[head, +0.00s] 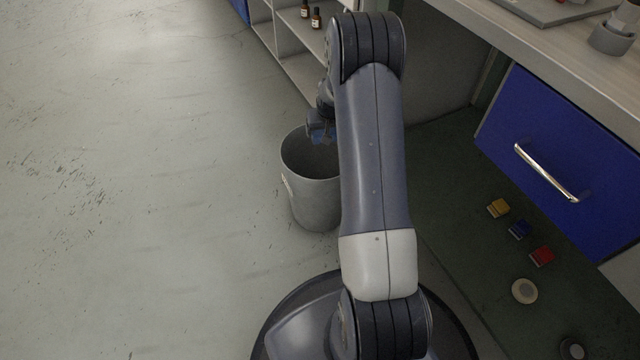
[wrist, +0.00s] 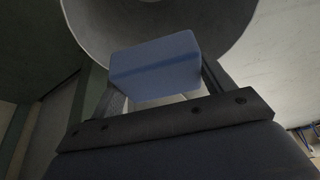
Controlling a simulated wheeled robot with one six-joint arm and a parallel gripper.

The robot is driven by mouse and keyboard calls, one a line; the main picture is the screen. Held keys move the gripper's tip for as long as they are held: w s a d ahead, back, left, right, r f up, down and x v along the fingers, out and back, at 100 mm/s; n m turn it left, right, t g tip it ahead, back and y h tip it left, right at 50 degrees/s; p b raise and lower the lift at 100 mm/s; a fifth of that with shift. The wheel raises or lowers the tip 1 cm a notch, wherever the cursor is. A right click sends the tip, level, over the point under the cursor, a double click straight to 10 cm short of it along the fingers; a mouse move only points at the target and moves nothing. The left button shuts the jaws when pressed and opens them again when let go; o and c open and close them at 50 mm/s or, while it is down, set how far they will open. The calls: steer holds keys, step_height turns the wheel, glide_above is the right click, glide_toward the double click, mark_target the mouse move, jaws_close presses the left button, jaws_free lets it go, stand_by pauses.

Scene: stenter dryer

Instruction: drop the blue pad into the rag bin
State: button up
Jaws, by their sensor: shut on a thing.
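The blue pad (wrist: 155,68) is a small block held between the fingers of my gripper (wrist: 160,85) in the wrist view. My gripper is shut on it. In the head view the pad (head: 320,137) shows as a small blue patch at the bin's mouth, partly hidden by my arm. The rag bin (head: 315,195) is a grey round bin on the floor, its right side hidden behind my arm. In the wrist view the bin's rim (wrist: 225,45) curves beyond the pad. The exact height of the pad over the rim is hard to tell.
A bench with a blue drawer (head: 560,160) stands at the right. Yellow (head: 498,208), blue (head: 519,230) and red (head: 542,256) small blocks lie on the dark surface below it. Shelves with brown bottles (head: 316,18) stand behind the bin. The floor at left is clear.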

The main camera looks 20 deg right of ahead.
steer(key=shift+f, duration=0.55)
steer(key=o, duration=1)
steer(key=shift+r, duration=0.15)
steer(key=d+p+v, duration=0.1)
steer(key=p+v, duration=0.2)
steer(key=v, duration=0.7)
steer(key=shift+s+a+r+p, duration=0.25)
steer(key=shift+a+p, duration=0.05)
steer(key=shift+a, duration=0.2)
